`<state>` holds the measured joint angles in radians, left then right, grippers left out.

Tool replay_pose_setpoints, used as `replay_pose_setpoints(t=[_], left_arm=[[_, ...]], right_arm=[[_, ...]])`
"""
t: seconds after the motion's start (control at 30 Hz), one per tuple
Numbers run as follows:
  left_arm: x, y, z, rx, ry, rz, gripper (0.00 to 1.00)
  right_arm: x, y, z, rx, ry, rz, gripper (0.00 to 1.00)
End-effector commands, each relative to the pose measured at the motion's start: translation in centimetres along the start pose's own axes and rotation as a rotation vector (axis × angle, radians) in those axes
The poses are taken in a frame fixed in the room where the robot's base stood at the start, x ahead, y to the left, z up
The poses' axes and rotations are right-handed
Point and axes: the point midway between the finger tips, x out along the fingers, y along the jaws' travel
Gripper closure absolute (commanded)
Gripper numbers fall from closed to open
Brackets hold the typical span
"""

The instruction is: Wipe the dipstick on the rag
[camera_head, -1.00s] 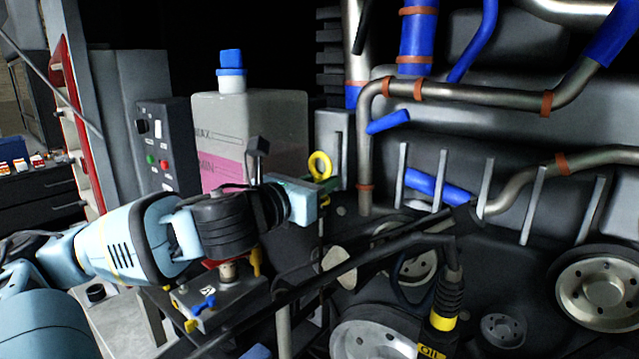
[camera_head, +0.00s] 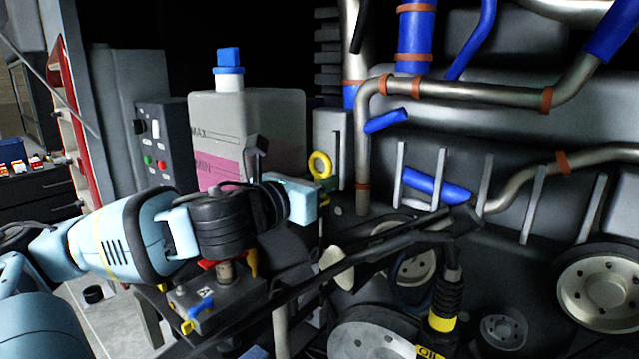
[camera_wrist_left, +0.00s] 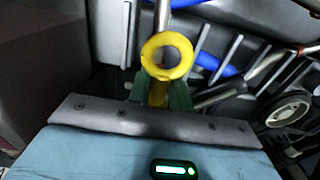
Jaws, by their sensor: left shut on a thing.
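The dipstick shows by its yellow ring handle (camera_head: 319,164), upright at the tip of my left gripper (camera_head: 325,186). In the left wrist view the yellow ring (camera_wrist_left: 167,55) stands just beyond the green fingers of my left gripper (camera_wrist_left: 160,92), which are shut on the yellow stem below the ring. The dipstick's lower part is hidden or too dark to tell, so I cannot tell whether it sits in its tube. I cannot make out the rag in these views. My right gripper is not in view.
A coolant tank (camera_head: 246,135) with a blue cap stands behind my left arm. A control box (camera_head: 162,142) is left of it. A black bar (camera_head: 370,243) crosses in front of the engine. Pulleys (camera_head: 600,287), pipes and a yellow-banded oil filler (camera_head: 443,322) crowd the right.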

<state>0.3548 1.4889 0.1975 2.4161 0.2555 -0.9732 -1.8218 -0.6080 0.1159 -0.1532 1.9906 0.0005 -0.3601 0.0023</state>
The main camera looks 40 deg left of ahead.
Motion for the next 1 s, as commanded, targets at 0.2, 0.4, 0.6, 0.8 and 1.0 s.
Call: replay_pose_setpoints(t=[0.2,0.4,0.6,0.8,1.0], left_arm=[[0.0,-0.1,0.0,0.0,0.0,0.0,1.0],[0.0,-0.1,0.4,0.002,-0.001,-0.001,1.0],[0.0,-0.2,1.3,0.002,-0.003,-0.002,1.0],[0.0,-0.2,2.1,0.002,-0.002,-0.002,1.0],[0.0,-0.2,2.8,0.001,-0.001,-0.001,1.0]], right_arm=[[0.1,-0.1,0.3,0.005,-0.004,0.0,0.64],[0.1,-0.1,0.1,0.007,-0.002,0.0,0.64],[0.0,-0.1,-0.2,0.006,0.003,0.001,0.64],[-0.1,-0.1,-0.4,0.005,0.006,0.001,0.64],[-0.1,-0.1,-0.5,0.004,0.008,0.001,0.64]])
